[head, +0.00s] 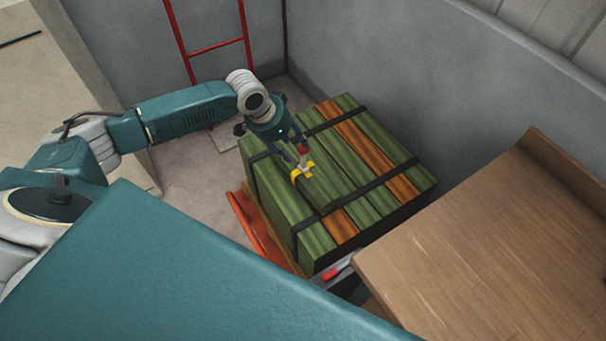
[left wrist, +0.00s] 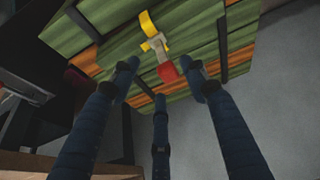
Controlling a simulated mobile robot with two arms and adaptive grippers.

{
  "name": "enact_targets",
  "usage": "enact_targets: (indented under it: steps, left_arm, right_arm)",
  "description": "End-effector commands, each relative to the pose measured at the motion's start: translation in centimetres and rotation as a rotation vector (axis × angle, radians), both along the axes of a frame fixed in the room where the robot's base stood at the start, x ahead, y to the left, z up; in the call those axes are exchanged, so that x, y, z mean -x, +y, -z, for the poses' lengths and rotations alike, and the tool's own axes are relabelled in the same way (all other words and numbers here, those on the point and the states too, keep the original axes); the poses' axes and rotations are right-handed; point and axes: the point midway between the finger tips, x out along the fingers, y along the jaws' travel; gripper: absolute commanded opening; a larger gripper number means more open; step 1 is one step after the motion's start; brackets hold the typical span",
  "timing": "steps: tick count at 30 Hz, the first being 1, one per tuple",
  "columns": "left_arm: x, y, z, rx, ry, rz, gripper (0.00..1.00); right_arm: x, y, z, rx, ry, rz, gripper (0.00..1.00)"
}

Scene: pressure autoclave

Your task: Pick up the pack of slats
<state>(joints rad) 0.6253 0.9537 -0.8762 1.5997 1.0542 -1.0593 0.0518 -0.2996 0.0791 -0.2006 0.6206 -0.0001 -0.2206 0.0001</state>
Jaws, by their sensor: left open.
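The pack of slats (head: 345,215) is a block of green and orange slats bound by black straps. It also fills much of the left wrist view (left wrist: 190,45). A small yellow and red fitting (head: 302,171) is at its top face, and shows in the left wrist view too (left wrist: 152,36). My left gripper (head: 293,151) is over the near-left part of the pack's top. In the left wrist view its dark fingers (left wrist: 167,80) are spread, with the fitting's red end between or just beyond the tips; contact is unclear. My right gripper is out of view.
A wooden tabletop (head: 500,240) stands close to the pack's right side. A red carrier or rail (head: 260,228) shows along its lower left. A red ladder-like frame (head: 215,47) stands at the back. Grey walls (head: 400,60) close off the far side. Bare floor lies left of the pack.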

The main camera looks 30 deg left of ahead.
Motion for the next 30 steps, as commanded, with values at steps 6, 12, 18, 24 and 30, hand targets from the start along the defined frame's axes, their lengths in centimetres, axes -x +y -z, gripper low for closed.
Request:
enact_targets:
  steps: [6,12,18,24,30]
  left_arm:
    - [-1.3,-0.6,3.1,0.002,0.001,-0.003,0.45]
    - [-1.9,-0.8,4.7,0.0,0.0,-0.002,0.45]
    - [-3.1,-1.2,6.5,0.0,0.0,-0.003,0.45]
    - [-4.1,-1.5,8.8,-0.001,0.002,-0.002,0.45]
    - [-4.3,-1.6,9.3,-0.001,-0.001,-0.002,0.45]
  right_arm:
    - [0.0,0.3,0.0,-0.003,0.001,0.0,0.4]
    - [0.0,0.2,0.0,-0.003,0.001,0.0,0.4]
    - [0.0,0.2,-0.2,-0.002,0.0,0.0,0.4]
    - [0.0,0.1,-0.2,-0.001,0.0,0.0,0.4]
    - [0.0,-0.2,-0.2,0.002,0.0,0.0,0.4]
